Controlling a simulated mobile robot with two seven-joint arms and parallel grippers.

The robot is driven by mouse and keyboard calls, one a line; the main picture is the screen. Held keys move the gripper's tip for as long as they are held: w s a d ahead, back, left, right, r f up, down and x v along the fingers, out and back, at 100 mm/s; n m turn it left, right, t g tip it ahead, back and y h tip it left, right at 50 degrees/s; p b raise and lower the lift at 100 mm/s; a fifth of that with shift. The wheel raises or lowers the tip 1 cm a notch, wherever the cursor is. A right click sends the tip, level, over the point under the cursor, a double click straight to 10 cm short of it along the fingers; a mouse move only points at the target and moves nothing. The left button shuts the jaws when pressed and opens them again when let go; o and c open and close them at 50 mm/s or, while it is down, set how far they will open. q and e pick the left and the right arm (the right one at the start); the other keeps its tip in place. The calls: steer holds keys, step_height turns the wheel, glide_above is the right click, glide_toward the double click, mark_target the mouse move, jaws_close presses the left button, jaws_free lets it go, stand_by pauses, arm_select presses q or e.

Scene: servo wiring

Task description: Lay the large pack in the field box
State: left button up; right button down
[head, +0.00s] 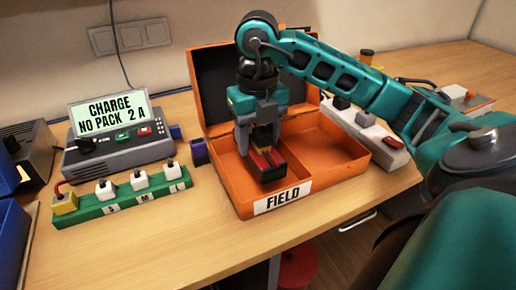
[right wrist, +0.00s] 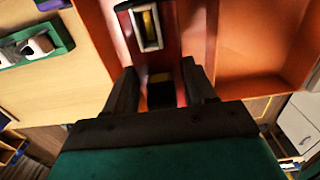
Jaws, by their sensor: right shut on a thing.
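The field box (head: 345,178) is an open orange case with a white FIELD label on its front and its lid raised at the back. A divider splits it into left and right compartments. My right gripper (head: 264,143) reaches down over the left compartment, shut on a red pack (head: 262,161) with a black end and some yellow. The pack is over or in that compartment; I cannot tell whether it touches the floor. In the right wrist view the pack (right wrist: 182,62) lies between the fingers (right wrist: 162,90). My left gripper is not in view.
A grey charger (head: 120,148) with a sign "CHARGE NO PACK 2 A" stands at the left. Before it is a green strip (head: 127,197) with white plugs marked S, M, L. A white strip (head: 375,135) lies right of the box. The box's right compartment (head: 325,145) looks empty.

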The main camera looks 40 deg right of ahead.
mark_target(258, 156)
steer(key=shift+f, duration=0.45)
arm_select(q)
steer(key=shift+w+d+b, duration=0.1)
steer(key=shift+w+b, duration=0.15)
steer(key=shift+b, duration=0.05)
arm_select(e)
steer(key=shift+f, duration=1.75)
steer(key=shift+f, duration=0.1)
steer(key=c, duration=0.8)
jaws_free()
steer(key=shift+f, duration=0.15)
steer(key=o, duration=0.4)
